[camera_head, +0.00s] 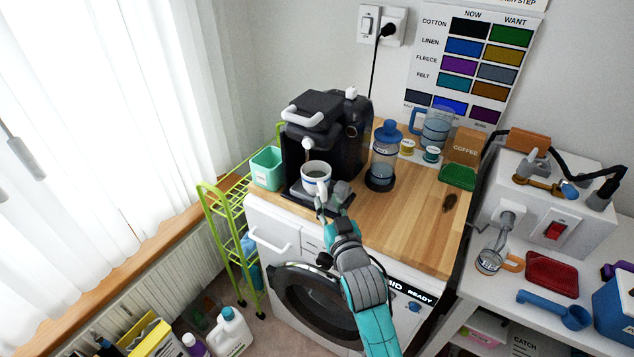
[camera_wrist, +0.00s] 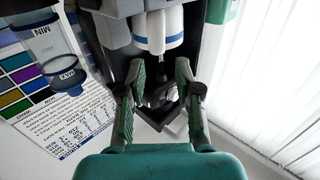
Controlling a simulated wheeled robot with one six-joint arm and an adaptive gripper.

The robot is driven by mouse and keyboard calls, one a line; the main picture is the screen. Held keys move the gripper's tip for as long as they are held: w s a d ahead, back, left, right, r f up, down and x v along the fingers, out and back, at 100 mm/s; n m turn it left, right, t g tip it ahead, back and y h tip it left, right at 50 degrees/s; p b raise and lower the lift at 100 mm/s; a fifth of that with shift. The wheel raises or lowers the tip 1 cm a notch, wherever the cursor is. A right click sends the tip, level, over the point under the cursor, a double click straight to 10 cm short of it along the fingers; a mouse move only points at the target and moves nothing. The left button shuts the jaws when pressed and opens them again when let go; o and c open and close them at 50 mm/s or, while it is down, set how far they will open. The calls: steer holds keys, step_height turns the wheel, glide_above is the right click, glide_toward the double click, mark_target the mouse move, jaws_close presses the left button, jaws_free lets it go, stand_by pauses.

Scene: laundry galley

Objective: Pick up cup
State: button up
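The cup (camera_head: 316,176) is white with a blue band and stands upright on the drip tray of the black coffee machine (camera_head: 327,128). In the wrist view the cup (camera_wrist: 158,30) appears at the top centre. My gripper (camera_head: 331,195) is in front of the cup, at the front of the machine. In the wrist view my gripper (camera_wrist: 158,75) is open, with its two fingers apart and nothing held between them. The cup lies just ahead, between the lines of the fingers; I cannot tell whether they touch it.
A teal container (camera_head: 267,168) stands left of the machine, and a blue-lidded clear canister (camera_head: 384,160) stands right of it. The wooden counter (camera_head: 415,215) is mostly clear to the right. A green rack (camera_head: 228,210) stands left. A washer (camera_head: 310,295) is below.

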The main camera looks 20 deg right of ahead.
mark_target(325, 193)
steer(key=shift+w+d+f, duration=0.1)
steer(key=shift+w+d, duration=0.1)
steer(key=shift+w, duration=0.8)
steer(key=shift+w+d+f, duration=0.1)
steer(key=shift+w+d, duration=0.1)
steer(key=shift+w, duration=0.8)
steer(key=shift+w+d+f, duration=0.1)
steer(key=shift+w+d, duration=0.1)
steer(key=shift+w, duration=0.8)
jaws_close()
